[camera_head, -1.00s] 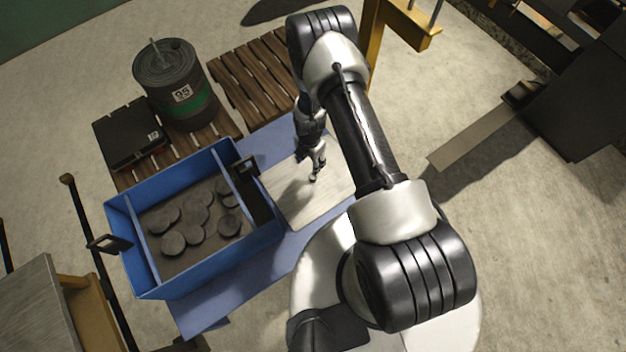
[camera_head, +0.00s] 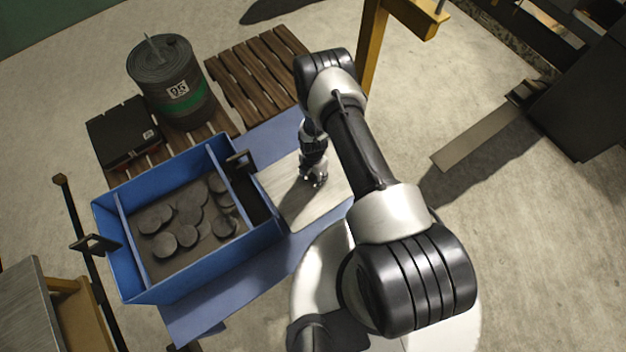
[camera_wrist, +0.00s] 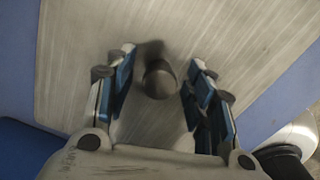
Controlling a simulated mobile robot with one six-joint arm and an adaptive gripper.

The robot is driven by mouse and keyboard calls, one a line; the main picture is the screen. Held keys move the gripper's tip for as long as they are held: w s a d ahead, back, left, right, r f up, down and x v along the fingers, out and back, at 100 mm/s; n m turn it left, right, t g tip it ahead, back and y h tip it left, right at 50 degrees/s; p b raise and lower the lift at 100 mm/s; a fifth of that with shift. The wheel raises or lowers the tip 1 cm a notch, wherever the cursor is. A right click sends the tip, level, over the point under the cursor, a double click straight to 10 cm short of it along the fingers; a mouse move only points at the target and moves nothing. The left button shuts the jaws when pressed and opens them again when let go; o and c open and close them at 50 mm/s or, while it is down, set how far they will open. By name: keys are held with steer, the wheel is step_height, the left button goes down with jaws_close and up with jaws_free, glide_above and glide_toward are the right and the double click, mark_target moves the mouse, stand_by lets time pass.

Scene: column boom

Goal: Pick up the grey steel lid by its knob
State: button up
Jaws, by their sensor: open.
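The grey steel lid (camera_head: 299,212) is a flat, brushed plate lying on the blue surface to the right of the blue crate. It fills much of the wrist view (camera_wrist: 85,45). Its dark round knob (camera_wrist: 160,80) shows in the wrist view, between my two fingers. My gripper (camera_head: 313,182) is over the lid, pointing down. In the wrist view my gripper (camera_wrist: 161,78) is open, with a gap on each side of the knob. The knob is hidden in the head view.
The blue crate (camera_head: 200,265) holds several dark discs and stands close left of the lid. A dark drum (camera_head: 165,60) and a black case (camera_head: 122,132) stand on a wooden pallet behind it. A yellow post (camera_head: 373,45) rises behind my arm.

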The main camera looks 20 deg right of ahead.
steer(key=shift+c, duration=0.6)
steer(key=shift+w, duration=0.1)
jaws_close()
